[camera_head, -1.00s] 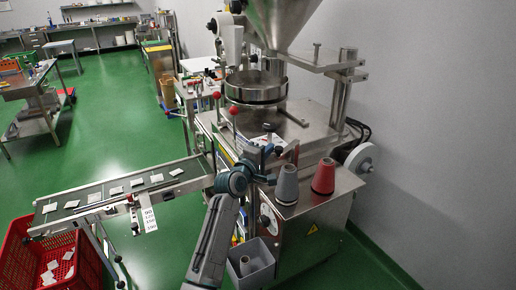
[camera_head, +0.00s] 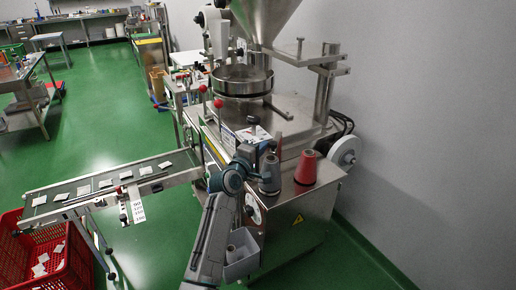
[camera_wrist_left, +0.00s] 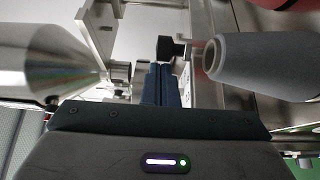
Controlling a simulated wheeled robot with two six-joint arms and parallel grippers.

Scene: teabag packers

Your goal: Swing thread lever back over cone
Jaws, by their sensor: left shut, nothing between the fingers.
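The grey thread cone (camera_head: 269,175) stands on the machine's steel top beside the red cone (camera_head: 305,168). In the left wrist view the grey cone (camera_wrist_left: 255,70) lies at the right, its hollow narrow end toward the fingers. My left gripper (camera_head: 254,148) is beside the grey cone at its upper left in the head view. Its blue fingers (camera_wrist_left: 157,85) are shut and empty. A black knob (camera_wrist_left: 170,47) on a short metal piece shows just beyond the fingertips, near the cone's narrow end. It looks like part of the thread lever; whether the fingers touch it I cannot tell. My right gripper is not in view.
The steel hopper (camera_head: 268,18) and round pan (camera_head: 243,82) rise behind the cones. A conveyor (camera_head: 100,188) with several teabags runs left to a red crate (camera_head: 30,262).

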